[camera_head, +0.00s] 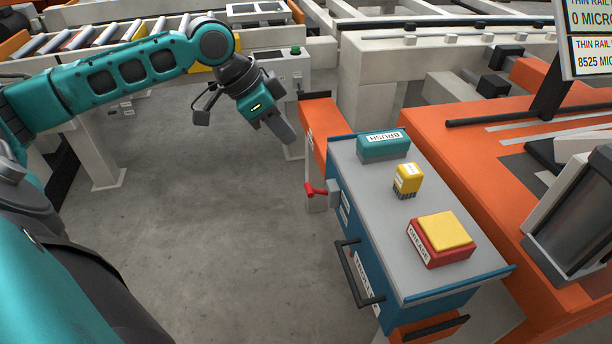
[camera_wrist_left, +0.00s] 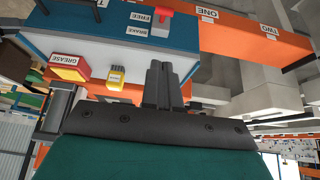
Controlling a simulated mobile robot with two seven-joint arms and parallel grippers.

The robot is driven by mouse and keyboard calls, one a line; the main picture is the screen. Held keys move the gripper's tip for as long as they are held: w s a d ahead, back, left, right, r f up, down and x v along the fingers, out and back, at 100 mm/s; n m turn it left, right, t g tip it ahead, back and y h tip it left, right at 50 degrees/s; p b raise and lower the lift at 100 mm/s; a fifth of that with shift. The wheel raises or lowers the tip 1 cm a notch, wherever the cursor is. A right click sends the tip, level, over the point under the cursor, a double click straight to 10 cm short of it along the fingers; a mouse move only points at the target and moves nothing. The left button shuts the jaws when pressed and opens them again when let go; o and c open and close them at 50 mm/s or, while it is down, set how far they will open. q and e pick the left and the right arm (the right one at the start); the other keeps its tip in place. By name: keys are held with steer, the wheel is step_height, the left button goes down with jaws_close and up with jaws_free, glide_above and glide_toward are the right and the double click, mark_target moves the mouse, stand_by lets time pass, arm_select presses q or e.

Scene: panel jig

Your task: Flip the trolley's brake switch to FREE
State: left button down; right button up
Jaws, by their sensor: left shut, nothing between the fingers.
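The trolley (camera_head: 345,150) is a blue cart with a grey top, standing right of centre in the head view. Its red brake switch (camera_head: 316,189) sticks out of a grey mount on the trolley's left side. In the left wrist view the red switch (camera_wrist_left: 164,10) shows at the top, beside the small FREE and BRAKE labels (camera_wrist_left: 137,31). I cannot tell which label the lever points at. My left gripper (camera_head: 288,136) hangs above and left of the trolley's far end, apart from the switch. Its fingers (camera_wrist_left: 160,80) are shut and empty. My right gripper is not in view.
A dark handle (camera_head: 355,275) juts from the trolley's side. An orange bench (camera_head: 450,140) stands to the right. The floor left of the trolley is clear.

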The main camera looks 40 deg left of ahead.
arm_select(q)
steer(key=b, duration=0.3)
glide_above(317, 190)
steer(key=s+a, duration=0.1)
step_height(317, 190, down, 9)
steer(key=shift+s+a+f+b, duration=0.15)
steer(key=shift+s+f+b, duration=0.05)
steer(key=shift+f, duration=0.4)
steer(key=shift+s+a+f+b, duration=0.1)
steer(key=shift+s+f+b, duration=0.05)
steer(key=shift+f, duration=0.45)
steer(key=shift+s+a+f, duration=0.15)
steer(key=shift+f, duration=0.45)
